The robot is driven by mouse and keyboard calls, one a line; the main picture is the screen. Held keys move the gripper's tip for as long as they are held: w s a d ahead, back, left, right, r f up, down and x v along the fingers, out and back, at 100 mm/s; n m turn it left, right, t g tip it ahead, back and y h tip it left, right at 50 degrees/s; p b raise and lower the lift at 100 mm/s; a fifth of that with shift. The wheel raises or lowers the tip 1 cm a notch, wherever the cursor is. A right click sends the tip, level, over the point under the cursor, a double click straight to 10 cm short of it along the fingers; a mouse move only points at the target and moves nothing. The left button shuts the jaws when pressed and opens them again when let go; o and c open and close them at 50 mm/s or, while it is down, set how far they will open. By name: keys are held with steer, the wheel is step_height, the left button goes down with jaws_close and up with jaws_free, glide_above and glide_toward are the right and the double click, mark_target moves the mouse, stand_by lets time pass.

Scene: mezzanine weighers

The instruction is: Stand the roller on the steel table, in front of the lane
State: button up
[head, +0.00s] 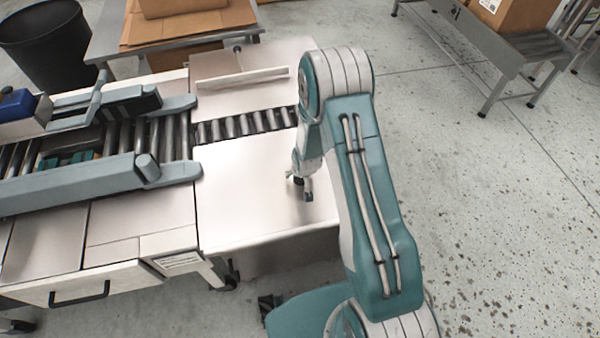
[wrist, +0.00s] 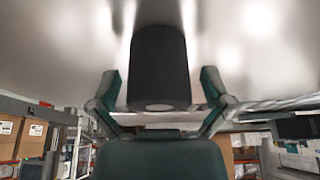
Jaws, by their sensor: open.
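The roller (wrist: 158,62) is a dark cylinder with a pale spot on its near end, in the middle of the wrist view. Its far end appears to meet the steel table (wrist: 260,50), so it seems to stand on end. My gripper (wrist: 160,80) is open, one finger on each side of the roller with a visible gap on both sides. In the head view my gripper (head: 303,188) is low over the front right of the steel table (head: 245,195). The lane (head: 245,124), a strip of small rollers, runs behind my gripper.
A conveyor with grey side rails (head: 80,185) adjoins the table on the left. A raised plate (head: 240,77) lies behind the lane. Cardboard boxes (head: 175,30) and a black bin (head: 45,45) stand at the back. The table's front left is bare.

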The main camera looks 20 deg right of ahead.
steer(key=w+v, duration=0.1)
steer(key=v, duration=3.3)
steer(key=s+r+t, duration=0.1)
steer(key=s+r, duration=1)
steer(key=s, duration=0.5)
